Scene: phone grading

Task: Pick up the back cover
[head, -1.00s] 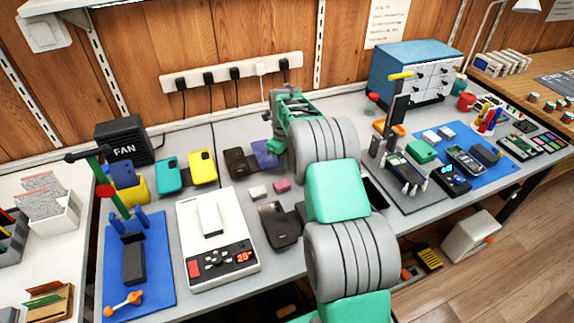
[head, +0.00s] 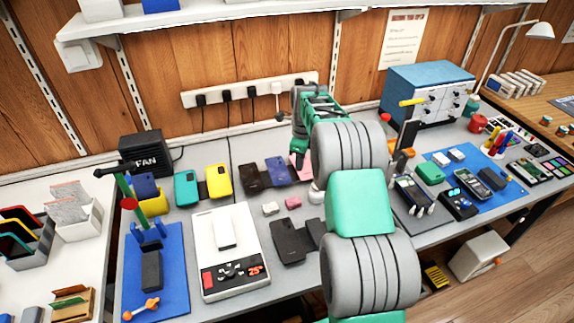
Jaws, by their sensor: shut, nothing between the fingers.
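Several phone covers lie in a row at the back of the bench: blue (head: 146,187), teal (head: 186,187), yellow (head: 219,181), dark brown (head: 251,177) and dark blue (head: 277,171). A pink one (head: 302,166) shows partly beside the dark blue one, behind my arm. I cannot tell which of these is the back cover. A black phone-shaped piece (head: 287,241) lies nearer the front. My gripper (head: 300,150) is above the right end of the row, shut and empty. Its fingertips are mostly hidden by my arm.
A white scale (head: 213,281) holding a white block and a blue mat (head: 179,258) with a clamp stand are to the left. A fan (head: 146,155) stands behind. Phones and tools crowd the blue mat (head: 439,158) on the right. Two small blocks (head: 270,208) lie mid-bench.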

